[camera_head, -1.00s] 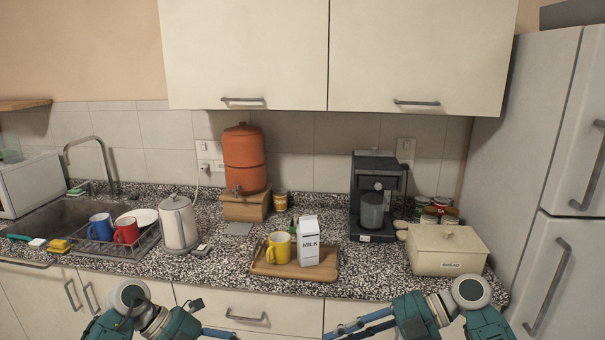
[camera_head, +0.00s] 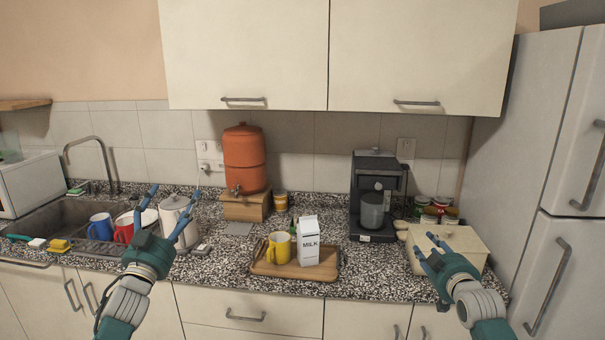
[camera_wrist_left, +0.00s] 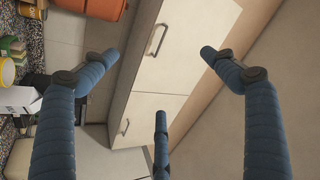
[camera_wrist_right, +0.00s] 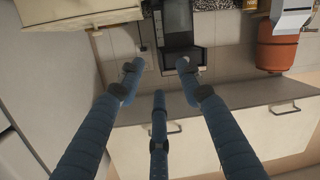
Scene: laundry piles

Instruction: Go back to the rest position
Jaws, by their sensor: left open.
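My left gripper (camera_head: 168,206) is raised in front of the counter in the head view, its fingers pointing up and partly covering the kettle and the white bowl. Its fingers are spread and empty, as the left wrist view (camera_wrist_left: 162,75) also shows. My right gripper (camera_head: 424,250) is raised at the right, in front of the bread box (camera_head: 446,240). Its blue fingers stand apart with nothing between them in the right wrist view (camera_wrist_right: 158,75).
A wooden tray (camera_head: 262,271) holds a yellow mug (camera_head: 279,248) and a milk carton (camera_head: 308,242). A coffee machine (camera_head: 378,172), orange dispenser (camera_head: 245,160) and kettle (camera_head: 172,215) stand on the counter. Cabinets (camera_head: 420,60) hang above; a fridge (camera_head: 560,120) stands right.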

